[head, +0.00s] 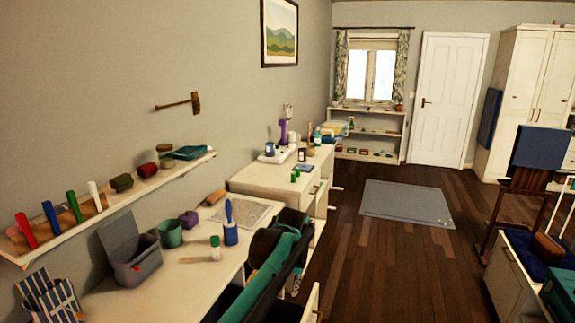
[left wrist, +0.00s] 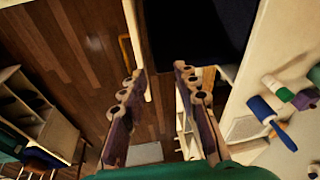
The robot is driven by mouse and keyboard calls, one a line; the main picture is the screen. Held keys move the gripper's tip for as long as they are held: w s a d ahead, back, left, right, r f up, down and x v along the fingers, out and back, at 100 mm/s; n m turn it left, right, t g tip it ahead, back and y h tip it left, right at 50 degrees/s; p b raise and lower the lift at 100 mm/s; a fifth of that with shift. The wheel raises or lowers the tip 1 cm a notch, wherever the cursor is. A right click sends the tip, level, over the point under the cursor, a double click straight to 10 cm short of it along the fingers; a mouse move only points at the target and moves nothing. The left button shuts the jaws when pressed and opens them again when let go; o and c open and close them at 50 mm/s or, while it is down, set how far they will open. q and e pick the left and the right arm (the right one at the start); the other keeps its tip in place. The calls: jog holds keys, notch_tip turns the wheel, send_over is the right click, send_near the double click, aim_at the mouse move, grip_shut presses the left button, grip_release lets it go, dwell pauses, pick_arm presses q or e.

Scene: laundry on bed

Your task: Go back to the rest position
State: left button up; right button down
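My left gripper (left wrist: 158,72) shows in the left wrist view with its two fingers spread well apart and nothing between them. Beyond the fingers are the wooden floor and a dark area. In the head view my teal and black left arm reaches along the right edge of the near desk (head: 185,285); its fingertips cannot be made out clearly there. My right gripper is in neither view.
On the desk stand a blue roller (head: 230,225), a green-capped bottle (head: 215,248), a green mug (head: 171,233) and an open grey box (head: 133,250). A grey mat (head: 405,203) lies on open floor. A cabinet (head: 510,280) stands at right.

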pick_arm(q)
jog(key=s+a+r+n+t, duration=0.1)
jog(key=s+a+r+t, duration=0.15)
jog(key=s+a, duration=1.1)
jog(key=s+a+f+n+t, duration=0.1)
jog(key=s+a+f, duration=0.1)
jog(key=s, duration=0.5)
jog(key=s+a+f+t, duration=0.1)
jog(key=s+a+f, duration=0.1)
jog(key=s+f, duration=0.2)
jog(key=s, duration=0.3)
jog(key=shift+s+f+n+h, duration=0.25)
jog(key=shift+s+n+h, duration=0.05)
jog(key=shift+s+n, duration=0.1)
